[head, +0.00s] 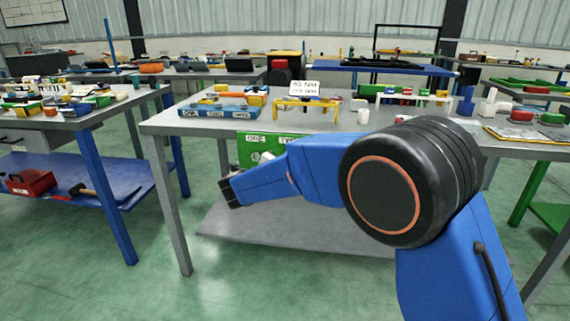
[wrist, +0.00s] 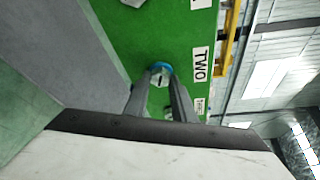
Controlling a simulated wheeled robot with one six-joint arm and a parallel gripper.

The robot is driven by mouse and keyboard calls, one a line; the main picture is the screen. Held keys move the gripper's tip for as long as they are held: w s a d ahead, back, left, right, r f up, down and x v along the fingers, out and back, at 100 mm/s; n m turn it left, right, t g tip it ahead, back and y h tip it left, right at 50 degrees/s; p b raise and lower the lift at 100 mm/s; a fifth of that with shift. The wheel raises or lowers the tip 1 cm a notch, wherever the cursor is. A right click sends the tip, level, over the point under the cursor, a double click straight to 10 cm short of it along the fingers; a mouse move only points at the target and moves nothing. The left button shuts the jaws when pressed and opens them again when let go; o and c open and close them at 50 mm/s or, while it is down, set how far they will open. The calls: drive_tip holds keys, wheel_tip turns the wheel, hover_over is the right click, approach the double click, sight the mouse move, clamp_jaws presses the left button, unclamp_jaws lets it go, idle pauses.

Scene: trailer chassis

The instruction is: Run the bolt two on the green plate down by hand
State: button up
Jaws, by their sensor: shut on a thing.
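The green plate (head: 247,153) hangs upright at the front edge of the middle table, with the labels ONE and TWO showing. It also fills the upper middle of the wrist view (wrist: 130,30). Bolt two (wrist: 159,71) is a grey head with a blue ring around it, beside the label TWO (wrist: 201,64). My gripper (wrist: 160,84) is shut on bolt two, with a finger on each side of its head. Whether the bolt is seated against the plate cannot be told.
The grey table (head: 200,126) carries a blue tray (head: 219,111) and a yellow stand (head: 306,104) with a sign above the plate. A lower grey shelf (head: 300,232) lies below. Open green floor lies to the left.

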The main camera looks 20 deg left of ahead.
drive_tip(key=shift+d+m+g+y, duration=0.1)
drive_tip(key=shift+m+g+y, duration=0.45)
drive_tip(key=shift+m, duration=0.85)
drive_tip(key=shift+d+m+g+y, duration=0.1)
drive_tip(key=shift+m+g+y, duration=0.45)
drive_tip(key=shift+m, duration=0.85)
drive_tip(key=o, duration=1.1)
drive_tip(key=shift+r, duration=0.1)
drive_tip(key=shift+c, duration=0.2)
drive_tip(key=v, duration=1.7)
drive_tip(key=shift+s+d, duration=0.2)
drive_tip(key=shift+d, duration=0.05)
